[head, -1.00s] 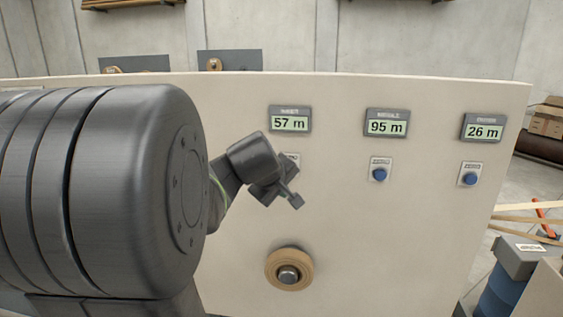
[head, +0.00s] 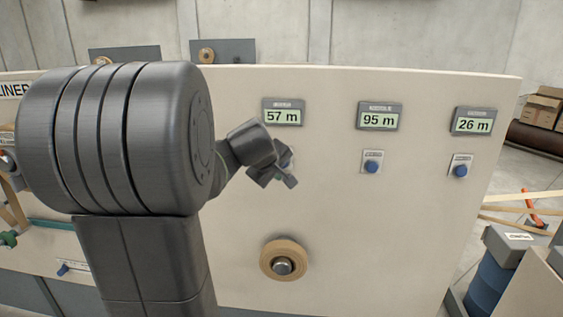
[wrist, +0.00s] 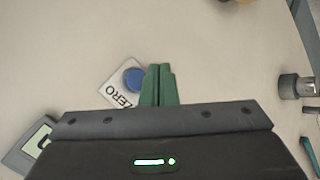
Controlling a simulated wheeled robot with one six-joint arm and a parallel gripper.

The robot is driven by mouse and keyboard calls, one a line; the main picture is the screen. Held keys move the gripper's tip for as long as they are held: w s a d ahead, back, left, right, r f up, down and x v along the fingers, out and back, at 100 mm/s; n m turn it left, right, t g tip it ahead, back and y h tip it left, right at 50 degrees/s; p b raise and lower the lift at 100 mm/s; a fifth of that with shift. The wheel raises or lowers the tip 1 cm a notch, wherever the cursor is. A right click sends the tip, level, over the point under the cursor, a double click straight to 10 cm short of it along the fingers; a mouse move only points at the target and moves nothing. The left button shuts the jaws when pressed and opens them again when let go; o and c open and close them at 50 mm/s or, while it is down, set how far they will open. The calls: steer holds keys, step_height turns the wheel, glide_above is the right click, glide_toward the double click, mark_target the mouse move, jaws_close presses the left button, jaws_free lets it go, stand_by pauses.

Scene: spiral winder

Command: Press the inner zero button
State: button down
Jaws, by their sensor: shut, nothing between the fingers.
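The leftmost display (head: 282,113) on the panel reads 57 m; its small label is too blurred to read surely. The zero button under it is mostly hidden behind my gripper (head: 289,181) in the head view. In the wrist view a blue button (wrist: 134,79) sits on a white plate marked ZERO (wrist: 117,95). My gripper (wrist: 160,68) is shut and empty. Its green fingertips show just right of the blue button, beside it in the picture. I cannot tell how far they are from the panel.
Two more displays, 95 m (head: 380,117) and 26 m (head: 473,121), stand to the right, each above its own blue button (head: 372,167), (head: 460,171). A tan roll on a hub (head: 283,261) sticks out below. The panel between them is bare.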

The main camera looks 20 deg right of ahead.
steer(key=shift+w+d+p, duration=0.2)
steer(key=shift+w+d, duration=0.3)
steer(key=shift+w, duration=0.3)
steer(key=shift+w+d+p, duration=0.2)
steer(key=shift+w+d, duration=0.3)
steer(key=shift+w, duration=0.25)
steer(key=shift+w, duration=0.1)
stand_by(0.8)
steer(key=shift+w+d, duration=0.2)
steer(key=shift+w, duration=0.05)
steer(key=shift+w+d, duration=0.2)
steer(key=shift+w, duration=0.15)
stand_by(0.8)
stand_by(0.3)
steer(key=shift+s+a, duration=0.4)
steer(key=shift+s, duration=0.25)
